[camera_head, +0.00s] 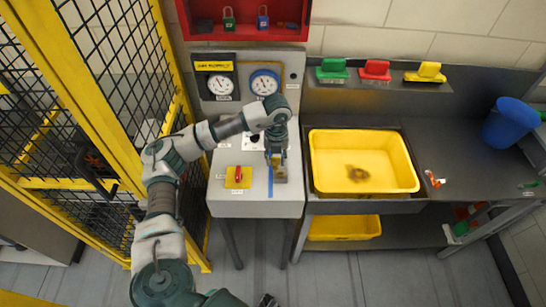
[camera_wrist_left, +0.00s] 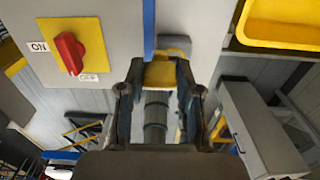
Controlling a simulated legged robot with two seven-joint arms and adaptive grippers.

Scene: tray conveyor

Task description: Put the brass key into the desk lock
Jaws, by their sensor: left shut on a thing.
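My left gripper (camera_head: 277,160) is over the front right part of the grey desk (camera_head: 228,204). It is shut on a brass-yellow piece, which looks like the brass key (camera_wrist_left: 160,74). In the left wrist view the piece sits between the two dark fingertips, near the desk edge and a small grey block (camera_wrist_left: 174,43). The key's shaft is hidden, and I cannot tell whether it touches anything. No desk lock shows clearly.
A red switch on a yellow plate (camera_head: 232,183) is left of the gripper. A yellow tub (camera_head: 318,160) stands close on the right. Gauges (camera_head: 264,83) are on the panel behind. A yellow mesh fence (camera_head: 112,135) stands at the left.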

